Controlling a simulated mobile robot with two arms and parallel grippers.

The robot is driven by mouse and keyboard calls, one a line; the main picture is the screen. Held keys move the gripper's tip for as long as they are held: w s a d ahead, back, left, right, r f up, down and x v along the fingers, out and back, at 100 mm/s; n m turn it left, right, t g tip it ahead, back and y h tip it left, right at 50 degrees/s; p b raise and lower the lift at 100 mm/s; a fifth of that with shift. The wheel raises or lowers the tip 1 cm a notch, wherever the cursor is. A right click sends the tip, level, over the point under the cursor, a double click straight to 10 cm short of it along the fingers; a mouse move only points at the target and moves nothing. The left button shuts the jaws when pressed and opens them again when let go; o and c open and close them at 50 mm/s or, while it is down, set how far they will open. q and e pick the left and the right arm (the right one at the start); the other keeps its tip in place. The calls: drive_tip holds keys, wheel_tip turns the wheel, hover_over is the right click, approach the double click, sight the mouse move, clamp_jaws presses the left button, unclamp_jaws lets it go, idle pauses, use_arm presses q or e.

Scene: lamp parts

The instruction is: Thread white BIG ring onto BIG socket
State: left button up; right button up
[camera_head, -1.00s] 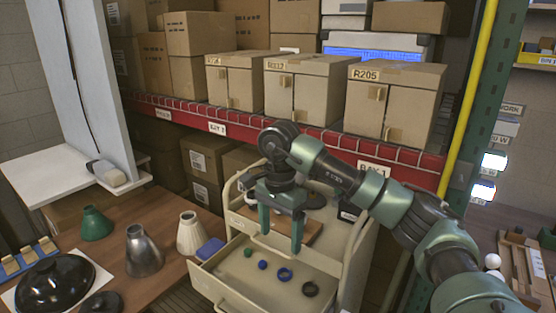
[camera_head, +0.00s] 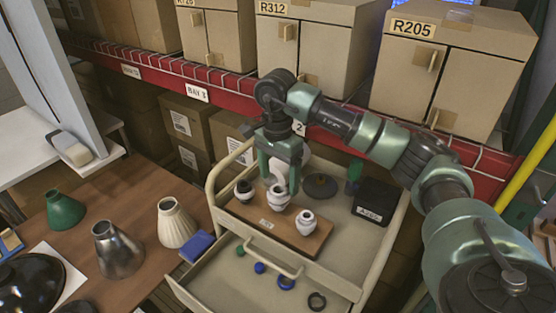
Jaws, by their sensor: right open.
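My right gripper (camera_head: 278,184) is open above a wooden board on the cart top, its fingers on either side of a white socket (camera_head: 278,198). A curved white piece rises between the fingers; I cannot tell whether it is part of that socket. A second white socket (camera_head: 306,222) stands to the right on the board, and a small black-topped socket (camera_head: 243,191) stands to the left. I cannot tell a separate white ring from the white sockets. Contact between the fingers and the socket is unclear. My left gripper is out of view.
The wooden board (camera_head: 262,226) rests on the cream cart. Its open drawer (camera_head: 215,278) holds small green, blue and black pieces. A black box (camera_head: 376,201) and a dark disc (camera_head: 320,186) stand right of the board. Lampshades, including a cream one (camera_head: 176,222), stand on the left table.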

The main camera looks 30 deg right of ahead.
sight(278, 186)
wheel_tip(278, 186, down, 2)
drive_tip(key=shift+d+f+p, duration=0.15)
drive_tip(key=shift+f+p, duration=0.1)
drive_tip(key=shift+p, duration=0.05)
drive_tip(key=shift+w+f, duration=0.15)
drive_tip(key=shift+f, duration=0.6)
drive_tip(key=shift+c, duration=1.2)
drive_tip(key=c, duration=1)
drive_tip(key=o, duration=0.4)
drive_tip(key=c, duration=0.8)
drive_tip(key=shift+f+n+b, duration=0.1)
drive_tip(key=shift+n+b, duration=0.35)
drive_tip(key=shift+n, duration=0.35)
drive_tip(key=shift+w+n+b, duration=0.1)
drive_tip(key=shift+n+b, duration=0.3)
drive_tip(key=shift+n, duration=0.5)
drive_tip(key=n+b, duration=0.1)
drive_tip(key=n, duration=0.2)
drive_tip(key=shift+n, duration=0.3)
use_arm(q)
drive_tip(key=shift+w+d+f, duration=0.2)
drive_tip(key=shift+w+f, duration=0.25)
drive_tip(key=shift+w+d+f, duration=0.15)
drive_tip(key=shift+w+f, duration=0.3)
use_arm(e)
drive_tip(key=shift+r, duration=0.2)
